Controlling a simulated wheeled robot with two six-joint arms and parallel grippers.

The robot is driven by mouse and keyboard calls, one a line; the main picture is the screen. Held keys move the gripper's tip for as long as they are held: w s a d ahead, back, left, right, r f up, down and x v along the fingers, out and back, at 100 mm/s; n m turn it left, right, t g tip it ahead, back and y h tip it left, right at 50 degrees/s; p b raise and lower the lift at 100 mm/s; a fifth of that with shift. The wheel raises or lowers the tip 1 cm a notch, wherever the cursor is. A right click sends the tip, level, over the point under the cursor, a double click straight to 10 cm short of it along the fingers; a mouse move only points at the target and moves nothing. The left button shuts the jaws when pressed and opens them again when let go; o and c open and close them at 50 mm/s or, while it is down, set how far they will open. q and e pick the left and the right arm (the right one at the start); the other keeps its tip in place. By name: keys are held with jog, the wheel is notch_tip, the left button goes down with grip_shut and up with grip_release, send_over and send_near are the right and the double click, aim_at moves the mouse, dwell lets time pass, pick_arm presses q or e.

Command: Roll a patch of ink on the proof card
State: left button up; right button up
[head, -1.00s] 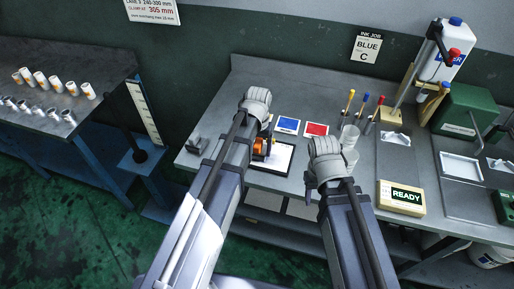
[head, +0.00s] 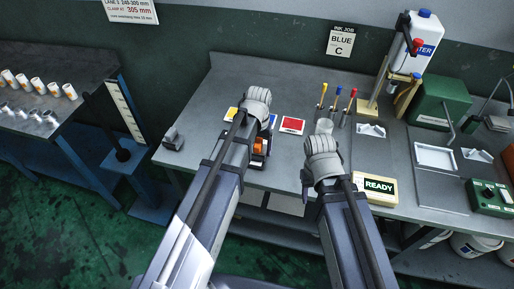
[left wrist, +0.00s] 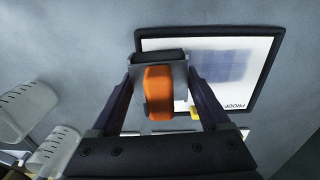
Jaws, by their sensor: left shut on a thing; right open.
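My left gripper (left wrist: 160,95) is shut on the roller (left wrist: 160,92), which has an orange body and a dark grey part at its end. In the left wrist view the roller overlaps the left part of the black-framed proof card (left wrist: 258,78). Contact with the card cannot be told. A pale blue-grey patch (left wrist: 222,66) shows on the white card. In the head view my left arm hides nearly all of the card, and the orange roller (head: 262,146) shows beside the arm.
A red ink pad (head: 292,125) lies behind, with blue and yellow pads partly hidden by my left arm. Several coloured-handled tools (head: 337,100) stand behind my right arm. A READY box (head: 376,188) and white tray (head: 435,157) are to the right.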

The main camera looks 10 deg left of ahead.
aim_at(259, 142)
pick_arm(q)
jog(key=shift+d+r+p, duration=0.2)
jog(key=shift+r+p, duration=0.5)
jog(key=shift+a+r+p, duration=0.25)
jog(key=shift+r+p, duration=0.5)
notch_tip(259, 142, up, 2)
jog(key=shift+d+r+p, duration=0.1)
jog(key=shift+d+p, duration=0.05)
jog(key=shift+p, duration=1)
jog(key=shift+r+p, duration=1.15)
jog(key=shift+r, duration=0.05)
